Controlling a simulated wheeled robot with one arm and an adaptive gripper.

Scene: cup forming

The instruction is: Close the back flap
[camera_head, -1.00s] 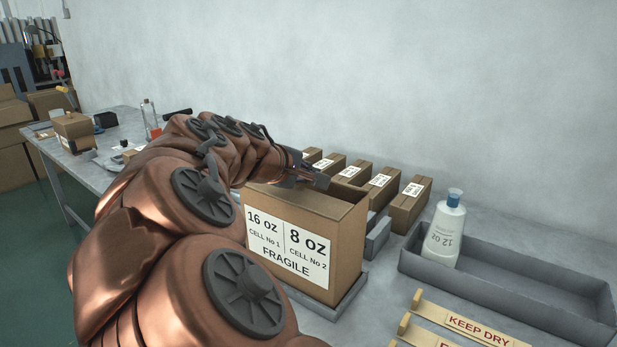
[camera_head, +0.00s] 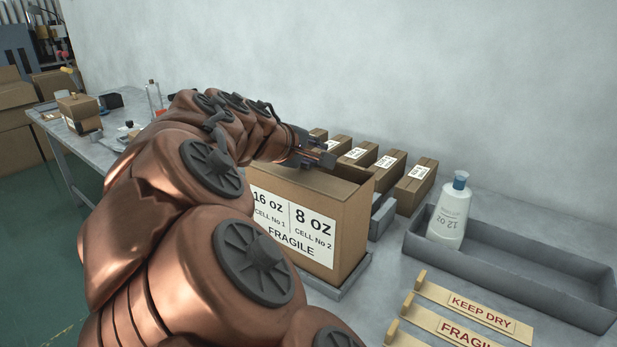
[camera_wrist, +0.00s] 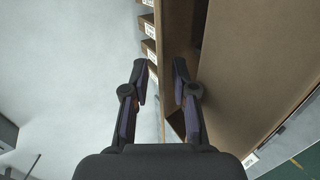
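A tall brown carton (camera_head: 353,232) stands on a grey base, with a white 16 oz / 8 oz FRAGILE label on its front. A brown panel covers the front part of its top. My gripper (camera_head: 326,157) is at the carton's top back edge and hides part of it, including most of the back flap. The carton's wide brown surface (camera_wrist: 255,60) fills the right, and a brown panel (camera_wrist: 176,28) lies ahead of the right fingertip. I cannot tell whether they touch.
A row of small labelled boxes (camera_head: 415,187) stands behind the carton. A grey tray (camera_head: 520,272) with a white 12 oz bottle (camera_head: 449,215) is at the right. KEEP DRY (camera_head: 475,310) and FRAGILE stamps lie in front. A pale wall (camera_head: 400,70) closes off the back.

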